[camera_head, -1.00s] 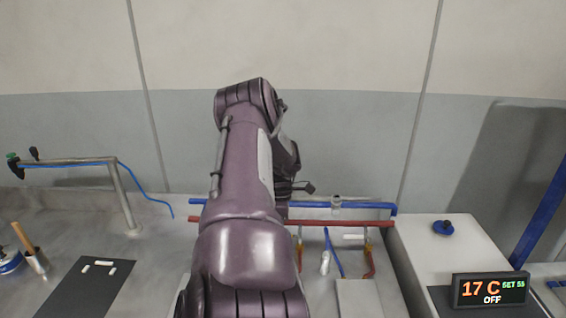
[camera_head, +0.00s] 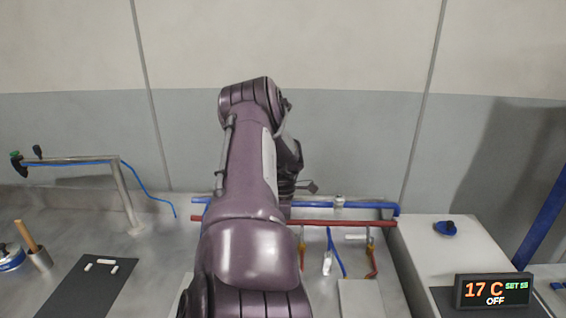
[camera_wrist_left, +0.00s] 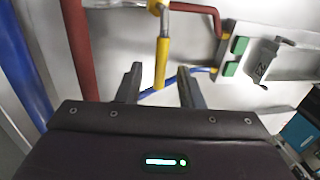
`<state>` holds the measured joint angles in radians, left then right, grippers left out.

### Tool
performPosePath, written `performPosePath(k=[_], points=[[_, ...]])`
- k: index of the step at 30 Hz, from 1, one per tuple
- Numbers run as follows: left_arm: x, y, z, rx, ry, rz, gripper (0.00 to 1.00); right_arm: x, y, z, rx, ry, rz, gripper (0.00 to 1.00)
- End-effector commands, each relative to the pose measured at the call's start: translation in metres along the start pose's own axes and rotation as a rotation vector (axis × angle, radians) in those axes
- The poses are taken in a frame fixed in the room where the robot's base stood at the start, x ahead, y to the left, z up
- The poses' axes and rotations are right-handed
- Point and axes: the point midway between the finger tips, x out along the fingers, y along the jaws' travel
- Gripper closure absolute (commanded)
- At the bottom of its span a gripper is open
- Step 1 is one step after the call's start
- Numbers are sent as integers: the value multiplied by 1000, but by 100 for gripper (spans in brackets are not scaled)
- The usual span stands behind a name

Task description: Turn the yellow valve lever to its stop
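The yellow valve lever (camera_wrist_left: 162,62) shows in the left wrist view, hanging from a metal fitting (camera_wrist_left: 160,8). My left gripper (camera_wrist_left: 160,88) is open, with one dark finger on each side of the lever's lower end. A gap shows between the lever and each finger; whether the lever's tip lies fully between them in depth is unclear. In the head view my left arm covers this lever and most of the left gripper. My right gripper is in neither view.
A red pipe (camera_head: 340,223) and a blue pipe (camera_head: 370,206) run along the back of the bench. A display (camera_head: 491,291) reads 17 C, SET 55, OFF. A panel with green blocks (camera_wrist_left: 235,58) stands right of the lever.

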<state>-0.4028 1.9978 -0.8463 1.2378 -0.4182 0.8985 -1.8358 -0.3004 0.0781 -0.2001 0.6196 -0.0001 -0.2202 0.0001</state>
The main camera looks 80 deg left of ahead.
Motion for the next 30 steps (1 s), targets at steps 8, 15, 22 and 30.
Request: performPosePath(k=[8, 15, 22, 30], points=[[-40, 2, 1, 2, 0, 6, 66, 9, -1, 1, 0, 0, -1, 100], [-71, 1, 1, 1, -1, 3, 66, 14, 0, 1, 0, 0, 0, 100], [-78, 0, 1, 1, -1, 2, 66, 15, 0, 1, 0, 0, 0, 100], [-77, 0, 1, 1, -1, 2, 66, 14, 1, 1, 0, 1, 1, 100]])
